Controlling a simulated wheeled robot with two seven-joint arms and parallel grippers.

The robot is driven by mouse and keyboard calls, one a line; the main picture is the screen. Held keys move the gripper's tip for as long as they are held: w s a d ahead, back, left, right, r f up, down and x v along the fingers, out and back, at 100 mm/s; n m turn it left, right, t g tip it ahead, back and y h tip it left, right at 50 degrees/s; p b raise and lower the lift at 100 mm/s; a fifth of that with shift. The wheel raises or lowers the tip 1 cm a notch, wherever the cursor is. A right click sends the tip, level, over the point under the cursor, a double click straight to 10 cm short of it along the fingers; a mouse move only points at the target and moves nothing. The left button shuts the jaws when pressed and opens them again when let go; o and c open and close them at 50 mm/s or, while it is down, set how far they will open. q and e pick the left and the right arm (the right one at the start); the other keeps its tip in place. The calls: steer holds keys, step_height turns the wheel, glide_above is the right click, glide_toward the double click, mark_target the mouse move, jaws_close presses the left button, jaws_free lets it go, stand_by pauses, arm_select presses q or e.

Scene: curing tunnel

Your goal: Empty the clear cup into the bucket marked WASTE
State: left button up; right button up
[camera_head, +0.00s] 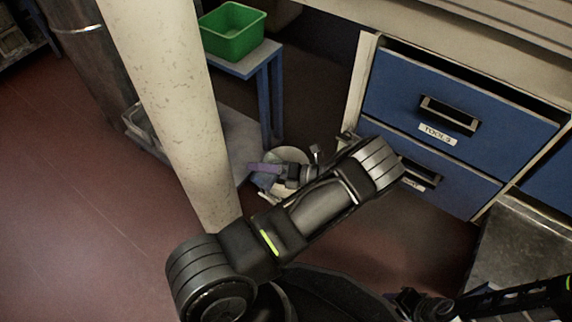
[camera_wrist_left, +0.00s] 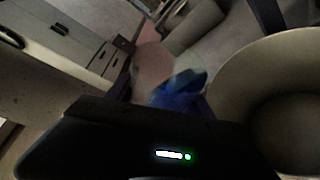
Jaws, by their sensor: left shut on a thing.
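My left gripper (camera_head: 268,174) reaches over the pale bucket (camera_head: 292,155), which stands on the floor beside the column. Its purple fingers are shut on a small pale, see-through thing that looks like the clear cup (camera_head: 264,183), at the bucket's near left side. In the left wrist view the cup (camera_wrist_left: 153,62) is a faint see-through shape beyond the blue fingers (camera_wrist_left: 180,90). The bucket's rim (camera_wrist_left: 240,62) is close by on the right. I cannot tell the cup's tilt or what is in it. No WASTE marking shows. My right gripper (camera_head: 422,304) is low at the right, its jaws unclear.
A thick pale column (camera_head: 170,105) stands just left of the bucket. Behind is a blue-legged table (camera_head: 262,62) with a green bin (camera_head: 232,32). Blue drawers (camera_head: 455,100), one labelled TOOLS, stand close on the right. Red floor (camera_head: 80,210) is open at the left.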

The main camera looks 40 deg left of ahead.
mark_target(268, 155)
arm_select(q)
steer(key=shift+f+m+g, duration=0.25)
steer(key=shift+m+g, duration=0.05)
steer(key=shift+m, duration=0.4)
steer(key=shift+w+r+m+y, duration=0.25)
steer(key=shift+w+m, duration=0.15)
steer(key=shift+w, duration=0.1)
steer(key=shift+w+r+m+y, duration=0.25)
steer(key=shift+w+m, duration=0.15)
steer(key=shift+w, duration=0.1)
steer(key=shift+f+m+g, duration=0.1)
steer(key=shift+m+g, duration=0.2)
steer(key=shift+g, duration=0.1)
steer(key=shift+w+f+m, duration=0.2)
steer(key=shift+m, duration=0.2)
steer(key=shift+w+r+m+y, duration=0.35)
steer(key=shift+m+y, duration=0.25)
steer(key=shift+m, duration=0.2)
stand_by(0.4)
steer(key=shift+w+r+m, duration=0.15)
steer(key=shift+r+m, duration=0.3)
steer(key=shift+r, duration=0.15)
steer(key=shift+w+r+m, duration=0.15)
steer(key=shift+r+m, duration=0.3)
steer(key=shift+r, duration=0.1)
stand_by(3.1)
